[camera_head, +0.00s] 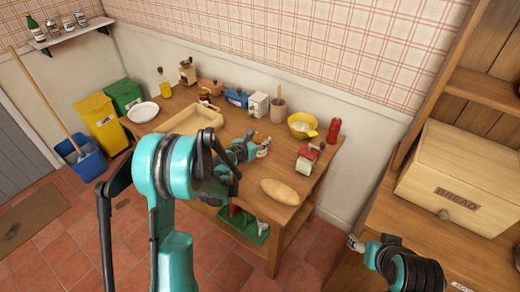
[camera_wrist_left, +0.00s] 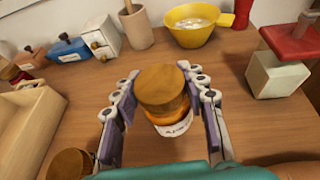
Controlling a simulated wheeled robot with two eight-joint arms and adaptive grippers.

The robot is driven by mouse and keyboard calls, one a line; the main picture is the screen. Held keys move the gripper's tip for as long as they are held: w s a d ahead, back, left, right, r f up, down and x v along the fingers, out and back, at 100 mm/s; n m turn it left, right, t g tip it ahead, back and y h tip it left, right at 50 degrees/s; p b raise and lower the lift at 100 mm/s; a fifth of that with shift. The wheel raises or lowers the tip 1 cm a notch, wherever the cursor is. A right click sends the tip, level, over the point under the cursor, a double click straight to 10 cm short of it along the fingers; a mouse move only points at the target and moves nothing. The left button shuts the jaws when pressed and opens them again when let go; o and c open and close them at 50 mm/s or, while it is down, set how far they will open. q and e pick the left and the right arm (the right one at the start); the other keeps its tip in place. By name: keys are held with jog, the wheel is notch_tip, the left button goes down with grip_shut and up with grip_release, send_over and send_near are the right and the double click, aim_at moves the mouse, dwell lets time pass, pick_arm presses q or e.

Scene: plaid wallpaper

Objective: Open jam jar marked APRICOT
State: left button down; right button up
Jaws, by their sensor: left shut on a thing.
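In the left wrist view a jar with orange contents, a broad brown lid (camera_wrist_left: 163,90) and a white label (camera_wrist_left: 175,130) stands between the fingers of my left gripper (camera_wrist_left: 160,108). The label's writing is only partly visible and too small to read surely. The lid sits on the jar. In the head view my left gripper (camera_head: 262,148) is over the table, and the jar is mostly hidden by it. A second brown-lidded jar (camera_wrist_left: 70,165) shows at the lower left of the wrist view. My right gripper (camera_head: 355,243) is low at the right, away from the jar; its opening is unclear.
The wooden table (camera_head: 262,172) also holds a wooden tray (camera_head: 190,117), a yellow bowl (camera_head: 302,125), a red-topped dispenser (camera_head: 308,157), a loaf (camera_head: 280,191) and a mortar (camera_head: 278,110). A bread box (camera_head: 465,180) stands on the cabinet at right.

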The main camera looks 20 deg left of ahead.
pick_arm(q)
jog(key=shift+f+b, duration=0.9)
jog(key=shift+f, duration=1.05)
jog(key=shift+f, duration=0.15)
jog(key=c, duration=0.9)
grip_release()
jog(key=shift+o, duration=0.2)
